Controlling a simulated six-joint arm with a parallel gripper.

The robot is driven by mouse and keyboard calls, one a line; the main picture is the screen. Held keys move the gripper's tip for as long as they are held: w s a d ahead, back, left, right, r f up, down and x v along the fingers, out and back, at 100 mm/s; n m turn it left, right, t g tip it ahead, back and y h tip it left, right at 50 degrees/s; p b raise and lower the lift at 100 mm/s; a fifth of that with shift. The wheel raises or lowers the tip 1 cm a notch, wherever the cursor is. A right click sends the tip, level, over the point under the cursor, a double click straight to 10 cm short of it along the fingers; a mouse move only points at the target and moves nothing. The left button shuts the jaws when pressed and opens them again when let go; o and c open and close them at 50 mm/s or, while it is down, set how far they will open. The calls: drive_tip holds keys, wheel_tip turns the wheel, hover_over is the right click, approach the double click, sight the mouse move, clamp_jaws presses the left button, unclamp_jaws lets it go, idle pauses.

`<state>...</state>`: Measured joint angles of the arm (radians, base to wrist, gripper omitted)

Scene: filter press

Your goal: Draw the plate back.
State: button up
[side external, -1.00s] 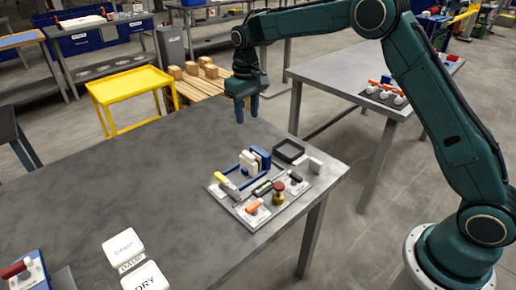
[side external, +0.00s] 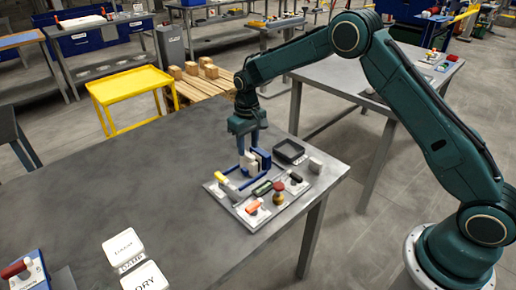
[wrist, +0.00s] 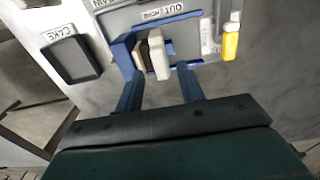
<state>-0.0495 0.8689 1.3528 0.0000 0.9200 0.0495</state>
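The small filter press (side external: 262,190) stands on a grey base plate near the table's right end. Its white plate (side external: 248,164) stands upright between blue rails, close to a blue end block (side external: 263,157). In the wrist view the white plate (wrist: 159,56) shows beside a dark, narrow piece (wrist: 144,54) and the blue block (wrist: 124,54). My gripper (side external: 249,150) points down over the press. Its two blue fingers are apart in the wrist view (wrist: 160,76), one to each side of the white plate's near end. Whether they touch the plate is not clear.
A black tray (side external: 289,151), labelled CAKE in the wrist view, stands behind the press beside a pale block (side external: 316,165). A yellow handle (side external: 221,177) and red and orange knobs sit on the press base. DAMP (side external: 123,245) and DRY (side external: 145,277) pads lie at front left.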

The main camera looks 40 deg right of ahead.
sight(247, 164)
drive_tip(key=shift+f, duration=1.3)
clamp_jaws()
